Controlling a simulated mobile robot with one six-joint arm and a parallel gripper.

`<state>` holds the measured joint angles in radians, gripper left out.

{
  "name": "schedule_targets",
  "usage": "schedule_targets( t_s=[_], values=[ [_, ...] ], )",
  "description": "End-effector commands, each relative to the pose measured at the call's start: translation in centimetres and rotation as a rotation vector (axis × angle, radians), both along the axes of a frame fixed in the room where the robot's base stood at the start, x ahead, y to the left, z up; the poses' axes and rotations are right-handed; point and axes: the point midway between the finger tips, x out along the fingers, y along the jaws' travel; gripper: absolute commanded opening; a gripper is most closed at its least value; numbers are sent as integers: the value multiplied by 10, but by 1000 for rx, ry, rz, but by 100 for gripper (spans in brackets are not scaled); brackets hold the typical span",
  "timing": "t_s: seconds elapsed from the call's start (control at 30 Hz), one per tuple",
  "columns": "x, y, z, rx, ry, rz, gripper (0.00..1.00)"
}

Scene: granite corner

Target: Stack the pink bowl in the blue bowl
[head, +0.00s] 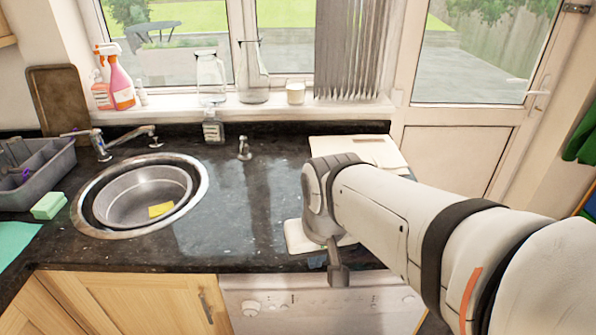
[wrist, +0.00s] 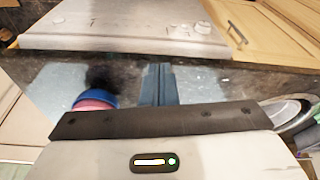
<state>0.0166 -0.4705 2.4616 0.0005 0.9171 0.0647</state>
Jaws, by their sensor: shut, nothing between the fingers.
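In the wrist view, the blue bowl (wrist: 92,95) shows as a curved blue edge at the lower left, partly hidden behind my gripper's body. The pink bowl (wrist: 96,105) shows right against it, inside the blue curve. It appears to sit in the blue bowl, but most of both is hidden, so how deep or level it sits I cannot tell. My gripper (wrist: 157,80) is shut and empty over the dark counter, to the right of the bowls in that view and apart from them. In the head view neither bowl shows; my arm covers that part of the counter.
The dark granite counter (head: 235,215) is clear between the round sink (head: 150,190) and my arm. A pale board (head: 365,150) lies at the back. A grey rack (head: 45,175) and green sponge (head: 48,205) are left. Glass jugs (head: 210,80) stand on the sill.

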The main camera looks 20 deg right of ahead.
Motion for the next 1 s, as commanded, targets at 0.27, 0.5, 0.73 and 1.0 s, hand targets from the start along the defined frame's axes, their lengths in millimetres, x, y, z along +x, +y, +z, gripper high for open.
schedule_targets(
  t_s=[0.27,0.5,0.73,1.0],
  values=[
    [87,-37,24,102,109,-630,0],
    [151,-75,24,150,177,-1145,0],
    [171,-89,18,161,196,-1329,0],
    [170,-89,-24,158,201,-1335,0]
  ],
)
